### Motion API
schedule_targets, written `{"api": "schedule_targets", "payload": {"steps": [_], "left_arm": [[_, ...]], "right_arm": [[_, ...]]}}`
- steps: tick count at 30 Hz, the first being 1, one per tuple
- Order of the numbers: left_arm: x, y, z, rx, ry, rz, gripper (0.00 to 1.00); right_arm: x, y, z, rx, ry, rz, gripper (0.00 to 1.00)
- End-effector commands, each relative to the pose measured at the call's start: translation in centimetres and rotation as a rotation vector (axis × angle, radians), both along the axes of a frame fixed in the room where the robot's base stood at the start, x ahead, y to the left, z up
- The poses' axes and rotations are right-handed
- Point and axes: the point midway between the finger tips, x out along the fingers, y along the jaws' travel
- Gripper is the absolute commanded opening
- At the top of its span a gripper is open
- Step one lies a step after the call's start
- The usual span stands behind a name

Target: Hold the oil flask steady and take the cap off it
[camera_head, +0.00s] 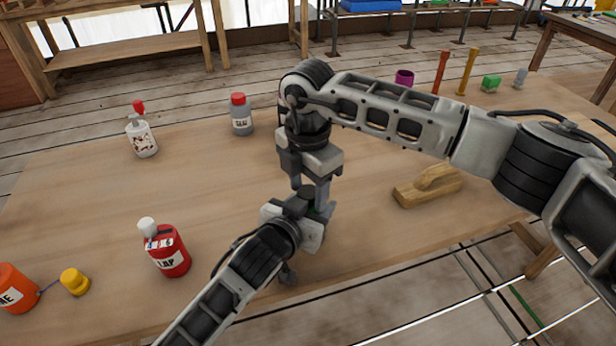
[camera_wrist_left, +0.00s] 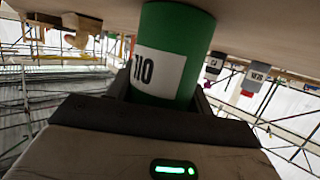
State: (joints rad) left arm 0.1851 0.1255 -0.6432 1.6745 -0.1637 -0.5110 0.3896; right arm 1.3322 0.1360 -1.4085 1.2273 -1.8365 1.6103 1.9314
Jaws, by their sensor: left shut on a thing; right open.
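The green oil flask (camera_wrist_left: 168,55) with a white label is between the fingers of my left gripper (camera_wrist_left: 160,98) in the left wrist view. In the head view the flask is mostly hidden by my grippers, with a thin bit of green (camera_head: 311,210) showing. A dark round top (camera_head: 299,205), which looks like its cap, shows just above my left gripper (camera_head: 303,222). My right gripper (camera_head: 311,186) points down from above, its open fingers around or close beside that dark top. I cannot tell whether they touch it.
A wooden tool (camera_head: 428,189) lies right. A purple cup (camera_head: 404,77) and several small items stand far right.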

Motion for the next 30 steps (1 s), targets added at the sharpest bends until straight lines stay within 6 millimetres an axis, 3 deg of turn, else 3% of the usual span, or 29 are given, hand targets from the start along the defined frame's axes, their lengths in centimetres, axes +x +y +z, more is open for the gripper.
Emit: {"api": "schedule_targets", "payload": {"steps": [5,10,16,24,30], "left_arm": [[-0.01,-0.01,-0.01,0.0,0.0,0.0,0.0],[-0.01,-0.01,-0.01,0.0,0.0,0.0,0.0],[0.0,0.0,-0.01,0.0,0.0,0.0,0.0],[0.0,0.0,-0.01,0.0,0.0,0.0,0.0],[0.0,0.0,-0.01,0.0,0.0,0.0,0.0]], "right_arm": [[-0.01,0.02,-0.01,0.0,0.0,0.001,0.52],[-0.01,0.02,0.01,0.0,0.0,0.001,0.07],[0.01,0.02,0.05,0.0,-0.001,0.082,0.07],[0.02,0.01,0.1,-0.001,-0.001,0.63,0.06],[0.0,0.05,0.11,0.001,-0.001,0.864,0.06]]}}
